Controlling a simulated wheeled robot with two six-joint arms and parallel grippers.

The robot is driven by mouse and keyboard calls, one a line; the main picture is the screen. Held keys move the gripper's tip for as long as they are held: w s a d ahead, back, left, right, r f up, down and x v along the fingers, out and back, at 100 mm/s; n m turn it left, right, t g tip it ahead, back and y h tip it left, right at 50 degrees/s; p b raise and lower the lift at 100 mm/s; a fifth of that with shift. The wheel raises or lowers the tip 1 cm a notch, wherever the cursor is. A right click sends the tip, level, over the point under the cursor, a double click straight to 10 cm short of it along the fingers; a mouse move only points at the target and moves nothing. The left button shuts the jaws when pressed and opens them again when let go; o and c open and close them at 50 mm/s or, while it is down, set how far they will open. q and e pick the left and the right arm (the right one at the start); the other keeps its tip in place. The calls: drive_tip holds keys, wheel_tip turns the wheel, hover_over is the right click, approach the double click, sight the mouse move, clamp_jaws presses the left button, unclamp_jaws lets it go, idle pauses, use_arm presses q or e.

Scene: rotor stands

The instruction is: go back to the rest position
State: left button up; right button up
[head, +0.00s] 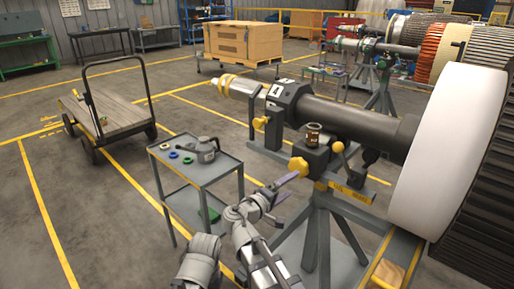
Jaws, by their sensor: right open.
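My right gripper (294,187) is at the lower centre of the head view, with its two fingers spread apart and nothing between them. It is in the picture just right of the grey cart and left of the rotor stand (318,200). It appears clear of both, though the exact gap cannot be told. Grey links of my own arms rise from the bottom edge. My left gripper does not show.
A grey cart (215,170) holds an oil can (205,150) and small coloured rings. The stand bears a dark rotor shaft (345,117) with a large white disc (445,150). A flatbed trolley (112,110) stands at left. Floor at lower left is clear.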

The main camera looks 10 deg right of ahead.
drive_tip(key=s+d+f+m+g+y, duration=0.2)
drive_tip(key=s+f+g+y, duration=0.15)
drive_tip(key=f, duration=0.35)
drive_tip(key=s+d+f+m+g+y, duration=0.1)
drive_tip(key=s+f+g+y, duration=0.2)
drive_tip(key=f, duration=0.4)
drive_tip(key=s+a+f+m+g+y, duration=0.2)
drive_tip(key=s+a+f+g+y, duration=0.1)
drive_tip(key=s+a+f+y, duration=0.4)
drive_tip(key=s+a+r+n+p, duration=0.1)
drive_tip(key=s+a+r+p, duration=0.1)
drive_tip(key=a+r+p, duration=0.2)
drive_tip(key=s+a+r+n+p, duration=0.1)
drive_tip(key=s+a+r+p, duration=0.2)
drive_tip(key=r+p, duration=0.6)
drive_tip(key=s+a+r+n+p, duration=0.2)
drive_tip(key=a+r+p, duration=0.2)
drive_tip(key=r+p, duration=0.3)
drive_tip(key=shift+s+a+r+g+h+p, duration=0.15)
drive_tip(key=shift+a+r+g+h+p, duration=0.25)
drive_tip(key=shift+r, duration=0.45)
drive_tip(key=shift+c, duration=0.4)
